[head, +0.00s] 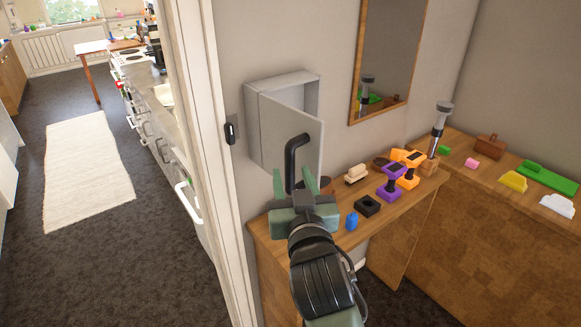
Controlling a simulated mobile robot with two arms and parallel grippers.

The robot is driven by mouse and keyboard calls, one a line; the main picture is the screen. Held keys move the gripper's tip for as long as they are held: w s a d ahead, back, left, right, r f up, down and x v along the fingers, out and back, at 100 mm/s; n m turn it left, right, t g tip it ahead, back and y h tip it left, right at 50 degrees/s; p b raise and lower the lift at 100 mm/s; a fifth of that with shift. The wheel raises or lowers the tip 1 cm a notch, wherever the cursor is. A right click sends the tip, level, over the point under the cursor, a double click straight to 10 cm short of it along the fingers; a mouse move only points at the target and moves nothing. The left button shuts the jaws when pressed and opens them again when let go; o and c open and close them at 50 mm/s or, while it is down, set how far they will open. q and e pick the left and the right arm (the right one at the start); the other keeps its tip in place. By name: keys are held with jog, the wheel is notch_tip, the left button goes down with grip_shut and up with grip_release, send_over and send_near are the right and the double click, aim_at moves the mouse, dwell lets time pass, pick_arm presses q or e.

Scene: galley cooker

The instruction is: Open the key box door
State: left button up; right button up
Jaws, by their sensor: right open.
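The grey key box (297,79) is fixed to the wall left of the mirror. Its door (272,128) stands partly open, hinged at the left, with a gap into the box at the upper right. A black bent handle (297,142) is on the door's front. My right gripper (295,184) is open just below and in front of the door. The handle's lower end appears between its two green fingers; I cannot tell whether they touch it. My left gripper is out of view.
A wooden counter (338,240) below holds a blue bottle-like item (351,221), a black block (367,206) and purple and orange items. A white door frame (208,130) stands close at the left. A mirror (390,60) hangs at the right.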

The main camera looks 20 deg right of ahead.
jog(key=s, duration=0.3)
jog(key=shift+s+a+r, duration=0.1)
jog(key=shift+s+a, duration=0.1)
jog(key=shift+s, duration=0.2)
